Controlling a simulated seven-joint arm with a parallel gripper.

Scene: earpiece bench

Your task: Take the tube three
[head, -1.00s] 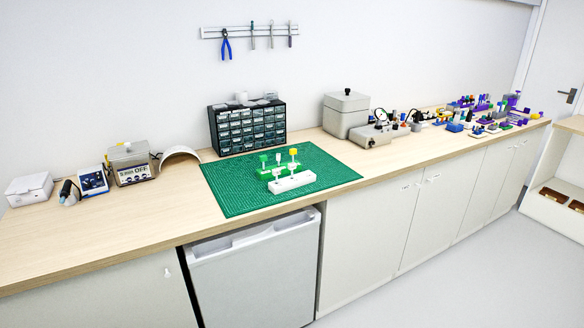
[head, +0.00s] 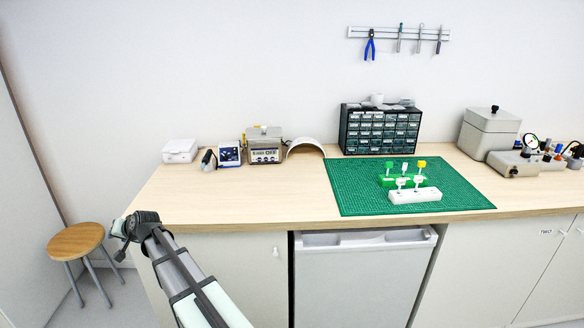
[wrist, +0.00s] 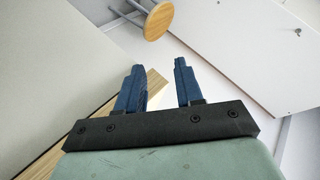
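On the green mat (head: 350,198) stand a green block (head: 386,182) and, in front of it, a white block (head: 414,195). Small upright pieces rise from them: a green-topped one (head: 388,161), a white-topped one (head: 405,165), a yellow-topped one (head: 421,163), and white ones on the front block. I cannot tell which is tube three; no number is readable. My gripper (head: 124,232) is far left of the mat, by the bench's left front corner. In the wrist view my gripper (wrist: 157,66) has its two blue fingers apart with nothing between them.
A drawer cabinet (head: 380,130) stands behind the mat. Left of it are an arched cover (head: 305,147), a heater-like box (head: 264,146), a blue-screened device (head: 229,154) and a white box (head: 180,150). A stool (head: 76,241) is left of the bench. The bench's left front is clear.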

